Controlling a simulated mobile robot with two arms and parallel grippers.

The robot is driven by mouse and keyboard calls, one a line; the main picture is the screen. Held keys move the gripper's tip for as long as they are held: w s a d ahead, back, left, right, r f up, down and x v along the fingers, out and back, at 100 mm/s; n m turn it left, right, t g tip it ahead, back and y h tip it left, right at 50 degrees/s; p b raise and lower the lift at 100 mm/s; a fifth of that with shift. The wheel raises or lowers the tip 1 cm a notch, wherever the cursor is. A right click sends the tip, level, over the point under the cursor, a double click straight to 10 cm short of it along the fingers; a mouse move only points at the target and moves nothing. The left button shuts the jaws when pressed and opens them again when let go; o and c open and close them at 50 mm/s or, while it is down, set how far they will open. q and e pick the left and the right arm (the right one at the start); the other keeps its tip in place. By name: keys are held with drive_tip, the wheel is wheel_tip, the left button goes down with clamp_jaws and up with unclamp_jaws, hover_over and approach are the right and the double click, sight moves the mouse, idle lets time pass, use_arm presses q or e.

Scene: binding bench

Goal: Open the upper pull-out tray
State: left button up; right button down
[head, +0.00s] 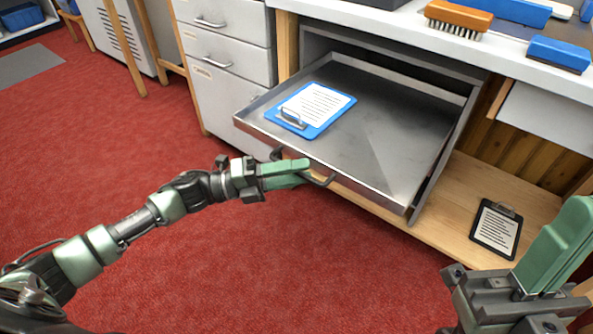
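The upper pull-out tray (390,130) is a grey metal tray under the white bench top. It stands well out from its housing, and its inside shows. A dark bar handle (326,182) is on its front edge. My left gripper (300,172) is at this handle, with its green fingers close together around the bar; part of the bar is hidden behind them. A blue clipboard (325,105) with a printed sheet lies in the tray at its left side. My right gripper (572,232) is at the lower right, away from the tray; the gap between its fingers does not show.
A black clipboard (497,228) lies on the wooden shelf (455,205) below the tray. A grey drawer cabinet (228,75) stands left of the tray. The red floor in front is clear.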

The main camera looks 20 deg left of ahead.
use_arm(q)
drive_tip(key=p+v, duration=0.1)
drive_tip(key=v, duration=0.7)
drive_tip(key=shift+d, duration=0.1)
idle(0.4)
